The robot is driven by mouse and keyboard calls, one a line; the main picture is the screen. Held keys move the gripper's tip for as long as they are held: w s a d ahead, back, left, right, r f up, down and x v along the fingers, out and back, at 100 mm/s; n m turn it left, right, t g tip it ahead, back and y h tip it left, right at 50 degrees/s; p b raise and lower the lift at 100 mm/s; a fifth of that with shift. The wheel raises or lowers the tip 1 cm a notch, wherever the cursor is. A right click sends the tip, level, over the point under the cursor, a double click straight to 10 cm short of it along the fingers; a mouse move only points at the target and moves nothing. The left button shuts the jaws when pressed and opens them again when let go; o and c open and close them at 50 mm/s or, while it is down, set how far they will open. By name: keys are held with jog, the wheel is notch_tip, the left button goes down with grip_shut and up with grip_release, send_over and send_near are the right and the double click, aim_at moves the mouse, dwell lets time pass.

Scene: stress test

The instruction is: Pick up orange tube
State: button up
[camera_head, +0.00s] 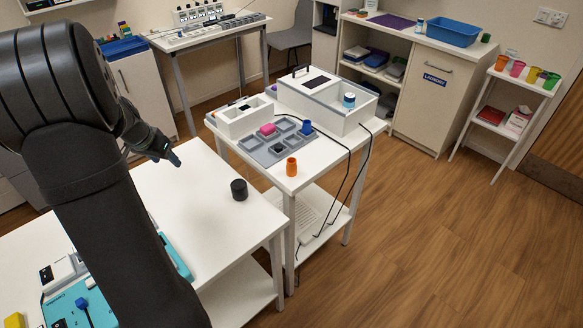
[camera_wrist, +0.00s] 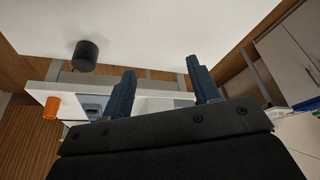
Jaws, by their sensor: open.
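The orange tube (camera_head: 291,167) stands upright near the front edge of the white side table, in front of the grey compartment tray. It also shows at the left of the wrist view (camera_wrist: 51,107). My gripper (camera_head: 166,157) is above the nearer white table, to the left of the tube and well apart from it. In the wrist view my gripper's two fingers (camera_wrist: 163,88) stand apart with nothing between them.
A black cylinder (camera_head: 239,189) stands on the nearer white table (camera_head: 190,200), between my gripper and the tube. A white box (camera_head: 335,105) stands behind. Dark cables hang at the side table's right.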

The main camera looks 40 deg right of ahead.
notch_tip(320, 180, up, 10)
jog(key=m+g+y, duration=0.2)
jog(key=m+y, duration=0.2)
jog(key=m, duration=2)
send_over(292, 165)
jog(key=f, duration=1.1)
jog(key=shift+w+d+f, duration=0.2)
jog(key=shift+w+f, duration=0.05)
jog(key=f, duration=0.5)
jog(key=shift+w+d, duration=0.25)
jog(key=shift+w, duration=0.1)
jog(key=c, duration=1)
